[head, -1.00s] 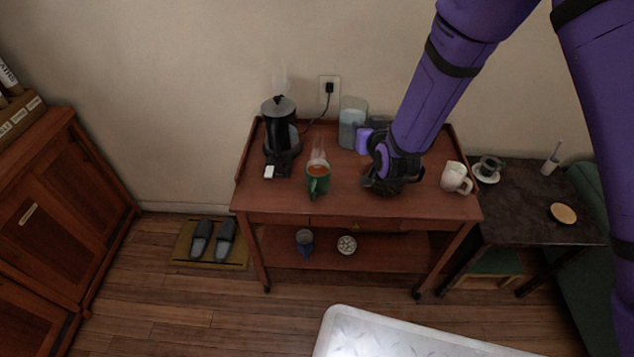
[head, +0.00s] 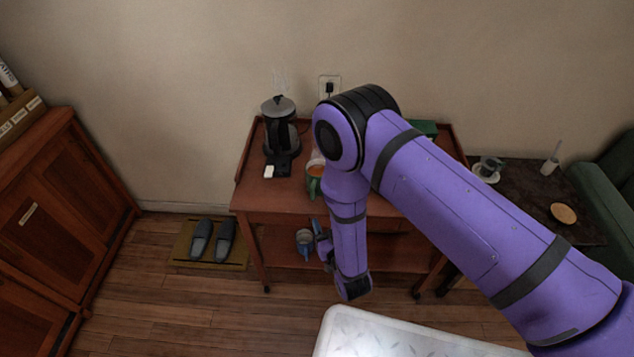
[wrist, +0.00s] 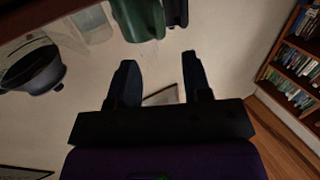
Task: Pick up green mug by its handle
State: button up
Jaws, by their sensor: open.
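A black kettle (head: 279,125) stands left of the mug. A dark round vessel (wrist: 32,70) shows in the wrist view. A side table (head: 535,200) is at the right; a white surface (head: 400,335) is in front.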

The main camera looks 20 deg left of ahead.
aim_at(313, 197)
jog(key=shift+f+x, duration=0.1)
jog(key=shift+x, duration=2.25)
jog(key=shift+f+x, duration=0.15)
jog(key=shift+x, duration=2.2)
grip_shut()
